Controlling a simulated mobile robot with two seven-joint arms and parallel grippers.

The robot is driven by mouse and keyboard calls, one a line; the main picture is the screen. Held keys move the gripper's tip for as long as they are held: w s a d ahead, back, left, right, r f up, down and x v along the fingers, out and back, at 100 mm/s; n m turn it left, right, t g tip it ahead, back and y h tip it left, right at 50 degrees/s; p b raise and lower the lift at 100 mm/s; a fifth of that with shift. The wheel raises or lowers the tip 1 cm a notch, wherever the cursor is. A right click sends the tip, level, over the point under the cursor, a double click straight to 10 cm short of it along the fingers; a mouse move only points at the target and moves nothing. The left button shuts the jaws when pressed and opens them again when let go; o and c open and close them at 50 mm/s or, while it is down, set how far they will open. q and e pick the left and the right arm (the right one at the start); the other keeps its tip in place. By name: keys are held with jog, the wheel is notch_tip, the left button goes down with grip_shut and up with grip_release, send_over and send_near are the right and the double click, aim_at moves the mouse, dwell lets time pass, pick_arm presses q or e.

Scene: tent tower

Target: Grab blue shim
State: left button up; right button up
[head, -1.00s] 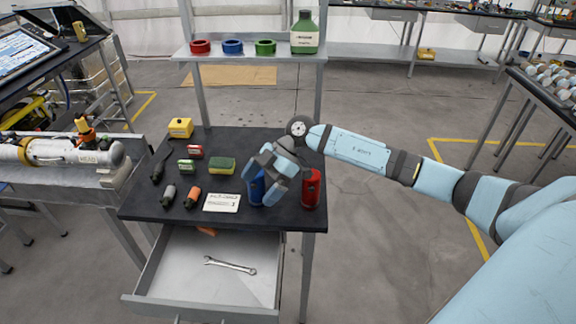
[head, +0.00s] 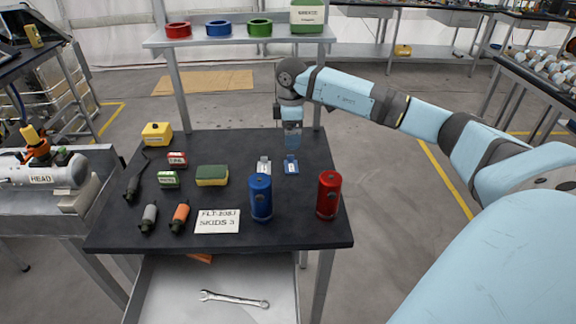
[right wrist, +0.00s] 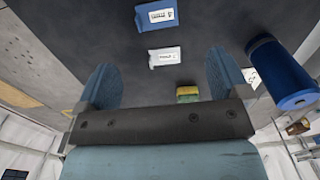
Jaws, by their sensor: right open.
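The blue shim (head: 291,167) lies flat on the black table, right of a white shim (head: 263,167) and behind the blue and red cylinders. My right gripper (head: 292,143) points down above the table, just behind the blue shim in the head view. In the right wrist view, my right gripper (right wrist: 162,80) is open and empty. There the blue shim (right wrist: 157,14) lies at the top, beyond the white shim (right wrist: 165,57), both apart from the fingers. My left gripper is not in view.
A blue cylinder (head: 260,198) and a red cylinder (head: 328,195) stand in front of the shims. A sponge (head: 212,175) and a paper label (head: 217,221) lie to the left. A shelf (head: 240,38) is behind; an open drawer (head: 170,290) holds a wrench (head: 234,299).

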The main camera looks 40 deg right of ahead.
send_over(291, 166)
jog(key=f, duration=0.4)
jog(key=shift+s+a+f, duration=0.15)
jog(key=shift+s+f, duration=0.1)
jog(key=shift+w+d+f, duration=0.1)
jog(key=shift+w+f, duration=0.05)
jog(key=shift+f, duration=1.4)
jog(key=shift+w+d+f, duration=0.1)
jog(key=shift+f, duration=1.4)
jog(key=shift+c, duration=0.4)
jog(key=c, duration=0.9)
